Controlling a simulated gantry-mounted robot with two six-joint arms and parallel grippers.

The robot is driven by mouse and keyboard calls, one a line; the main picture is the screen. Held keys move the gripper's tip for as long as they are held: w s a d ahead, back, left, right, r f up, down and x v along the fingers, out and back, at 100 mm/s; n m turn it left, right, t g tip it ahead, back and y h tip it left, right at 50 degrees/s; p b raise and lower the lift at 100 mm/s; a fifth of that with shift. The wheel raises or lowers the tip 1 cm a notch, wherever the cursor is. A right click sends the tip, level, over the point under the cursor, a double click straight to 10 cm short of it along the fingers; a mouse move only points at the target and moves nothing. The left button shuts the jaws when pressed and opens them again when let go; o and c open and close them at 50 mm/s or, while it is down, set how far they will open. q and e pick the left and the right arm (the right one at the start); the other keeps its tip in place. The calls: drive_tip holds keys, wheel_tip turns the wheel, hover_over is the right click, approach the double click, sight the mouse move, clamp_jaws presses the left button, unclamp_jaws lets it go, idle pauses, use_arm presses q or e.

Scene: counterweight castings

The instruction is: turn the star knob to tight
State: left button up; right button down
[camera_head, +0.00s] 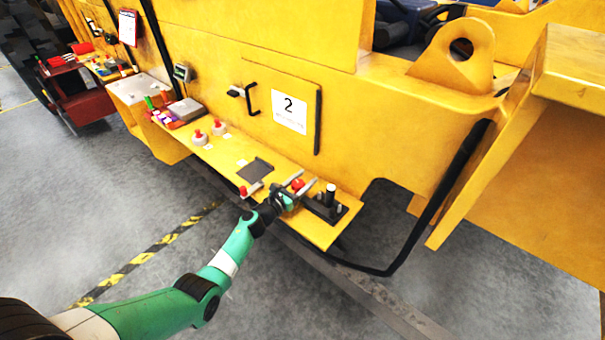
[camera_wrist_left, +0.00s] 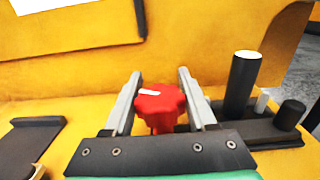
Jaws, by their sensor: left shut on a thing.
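The red star knob (camera_wrist_left: 160,103) sits between the two grey fingers of my left gripper (camera_wrist_left: 157,100), which is shut on it. A short white mark shows on the knob's top, toward its upper left in the left wrist view. In the head view the knob (camera_head: 298,185) is a small red spot on the yellow ledge, partly covered by my left gripper (camera_head: 301,182). The knob's underside is mostly hidden by the gripper body in the left wrist view. My right gripper is not in view.
A black block with an upright black post (camera_head: 330,195) stands close right of the knob. A dark plate (camera_head: 255,170) and a small red-topped part (camera_head: 243,191) lie to the left. Red-topped white pieces (camera_head: 218,127) stand farther along the ledge (camera_head: 320,232). A yellow wall rises behind.

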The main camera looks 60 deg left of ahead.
use_arm(q)
drive_tip(key=m+t+h+b, duration=0.1)
drive_tip(key=h, duration=0.1)
drive_tip(key=shift+d+f+m+h, duration=0.1)
drive_tip(key=shift+f+m+h, duration=0.05)
drive_tip(key=shift+m+h, duration=0.25)
drive_tip(key=m+h+b, duration=0.1)
drive_tip(key=h, duration=0.1)
drive_tip(key=m+h+b, duration=0.1)
drive_tip(key=h+b, duration=0.1)
drive_tip(key=shift+w+d+m, duration=0.1)
drive_tip(key=shift+d+m, duration=0.2)
drive_tip(key=shift+d, duration=0.1)
drive_tip(key=shift+d+m+h+b, duration=0.2)
drive_tip(key=shift+m+h+b, duration=0.3)
drive_tip(key=shift+h+b, duration=0.35)
drive_tip(key=o, duration=1.4)
drive_tip(key=shift+c, duration=0.2)
